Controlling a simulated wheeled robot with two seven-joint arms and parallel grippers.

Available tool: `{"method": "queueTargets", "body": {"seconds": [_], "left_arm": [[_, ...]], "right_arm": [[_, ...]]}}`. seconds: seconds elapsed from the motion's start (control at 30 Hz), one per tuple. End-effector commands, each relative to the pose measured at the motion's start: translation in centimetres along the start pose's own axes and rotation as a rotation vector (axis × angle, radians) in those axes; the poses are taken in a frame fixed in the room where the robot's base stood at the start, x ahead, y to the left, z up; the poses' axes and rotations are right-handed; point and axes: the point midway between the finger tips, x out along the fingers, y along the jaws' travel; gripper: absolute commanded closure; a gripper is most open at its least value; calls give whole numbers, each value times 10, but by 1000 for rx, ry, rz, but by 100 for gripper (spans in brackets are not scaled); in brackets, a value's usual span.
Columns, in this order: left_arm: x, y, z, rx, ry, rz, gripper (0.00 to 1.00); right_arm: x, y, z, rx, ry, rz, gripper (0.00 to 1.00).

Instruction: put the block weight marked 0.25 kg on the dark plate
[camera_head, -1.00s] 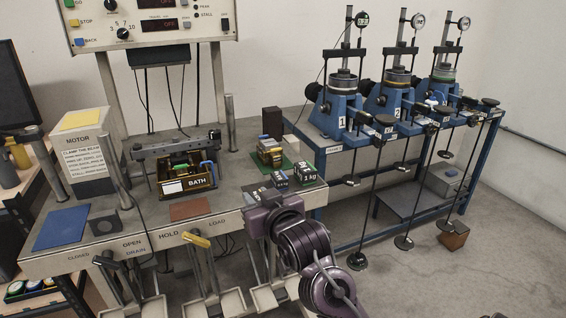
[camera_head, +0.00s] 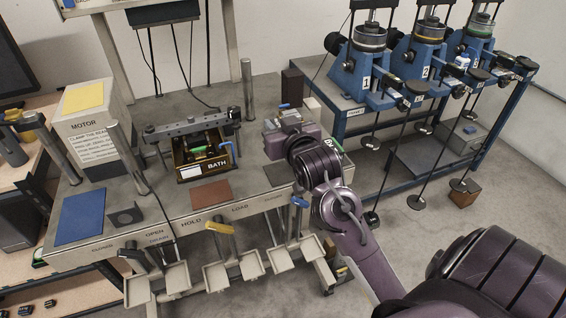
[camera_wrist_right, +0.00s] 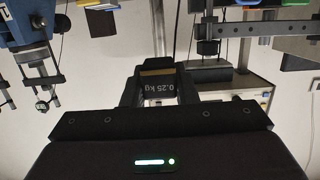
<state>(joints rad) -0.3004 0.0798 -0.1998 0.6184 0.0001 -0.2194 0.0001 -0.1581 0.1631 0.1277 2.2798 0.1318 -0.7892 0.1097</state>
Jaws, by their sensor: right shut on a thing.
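In the wrist view my right gripper (camera_wrist_right: 160,84) is shut on a dark block weight (camera_wrist_right: 159,88) marked 0.25 kg; the mark reads upside down. In the head view my right gripper (camera_head: 284,124) is above the back right corner of the bench, and the block is hard to make out there. A broad dark plate (camera_head: 425,160) lies low in the blue stand. My left gripper is out of view.
The grey bench holds a blue mat (camera_head: 80,216), a red-brown mat (camera_head: 211,194) and a box marked BATH (camera_head: 204,160). Blue lever frames (camera_head: 372,72) stand at the right. My right arm hides the bench's right end. Floor is clear between bench and stand.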

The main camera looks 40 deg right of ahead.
Motion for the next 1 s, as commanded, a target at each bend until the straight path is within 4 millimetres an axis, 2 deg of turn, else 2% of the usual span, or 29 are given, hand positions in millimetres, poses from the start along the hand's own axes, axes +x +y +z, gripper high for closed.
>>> {"method": "queueTargets", "body": {"seconds": [0.1,0.3,0.47,0.77,1.0], "left_arm": [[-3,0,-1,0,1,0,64],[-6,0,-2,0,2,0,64],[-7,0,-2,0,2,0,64],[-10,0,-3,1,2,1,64],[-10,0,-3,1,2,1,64]], "right_arm": [[6,0,33,0,-5,2,100],[14,0,73,0,0,1,100],[18,0,85,1,4,1,100],[25,0,124,0,2,1,100],[26,0,127,1,5,0,100]]}}
